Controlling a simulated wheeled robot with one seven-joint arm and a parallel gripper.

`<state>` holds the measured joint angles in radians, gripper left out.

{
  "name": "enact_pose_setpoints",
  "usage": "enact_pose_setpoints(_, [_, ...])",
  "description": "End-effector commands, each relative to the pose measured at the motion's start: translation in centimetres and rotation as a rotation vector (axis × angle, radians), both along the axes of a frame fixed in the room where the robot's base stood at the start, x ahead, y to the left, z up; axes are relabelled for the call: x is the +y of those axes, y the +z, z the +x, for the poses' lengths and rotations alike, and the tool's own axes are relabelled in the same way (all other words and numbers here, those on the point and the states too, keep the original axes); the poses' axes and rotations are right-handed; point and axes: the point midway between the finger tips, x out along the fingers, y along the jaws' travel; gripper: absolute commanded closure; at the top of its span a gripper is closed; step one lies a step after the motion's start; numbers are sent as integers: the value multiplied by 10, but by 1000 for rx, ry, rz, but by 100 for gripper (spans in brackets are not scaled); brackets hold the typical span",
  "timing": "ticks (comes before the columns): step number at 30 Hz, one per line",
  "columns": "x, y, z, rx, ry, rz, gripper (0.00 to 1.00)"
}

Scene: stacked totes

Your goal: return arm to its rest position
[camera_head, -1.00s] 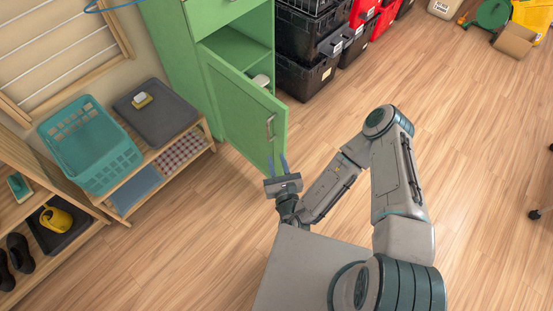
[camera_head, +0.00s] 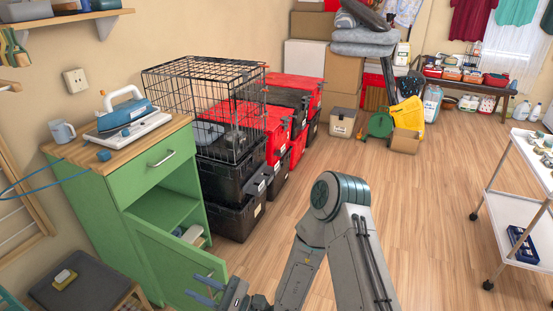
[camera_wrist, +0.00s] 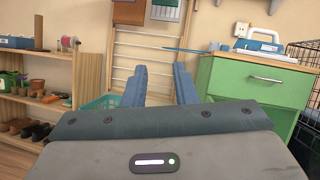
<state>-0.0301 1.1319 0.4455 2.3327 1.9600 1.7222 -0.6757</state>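My gripper (camera_head: 205,292) is at the bottom of the head view, in front of the open door of the green cabinet (camera_head: 147,158). In the wrist view my gripper (camera_wrist: 160,85) has its two blue fingers spread apart with nothing between them, so it is open and empty. My arm is bent, with its elbow raised at the lower middle of the head view. The green cabinet (camera_wrist: 256,84) also shows at the right in the wrist view.
The cabinet door (camera_head: 180,262) hangs open close to my gripper. Black and red totes (camera_head: 232,218) and a wire crate (camera_head: 200,80) stand behind. A white cart (camera_head: 515,208) is at the right. The wooden floor (camera_head: 430,210) between is clear.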

Motion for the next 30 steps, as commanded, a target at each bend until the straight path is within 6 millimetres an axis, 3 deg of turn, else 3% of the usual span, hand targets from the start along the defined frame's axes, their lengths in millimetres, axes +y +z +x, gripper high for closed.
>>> enact_pose_setpoints(1, [-2, 19, -7, -55, 67, -14, 75])
enact_pose_setpoints(3, [-5, 37, -19, -120, 162, -42, 75])
enact_pose_setpoints(10, [-27, 77, -60, -331, 449, -193, 75])
enact_pose_setpoints(21, [-96, 103, -103, -659, 784, -614, 75])
enact_pose_setpoints(30, [-175, 120, -105, -899, 906, -1069, 75])
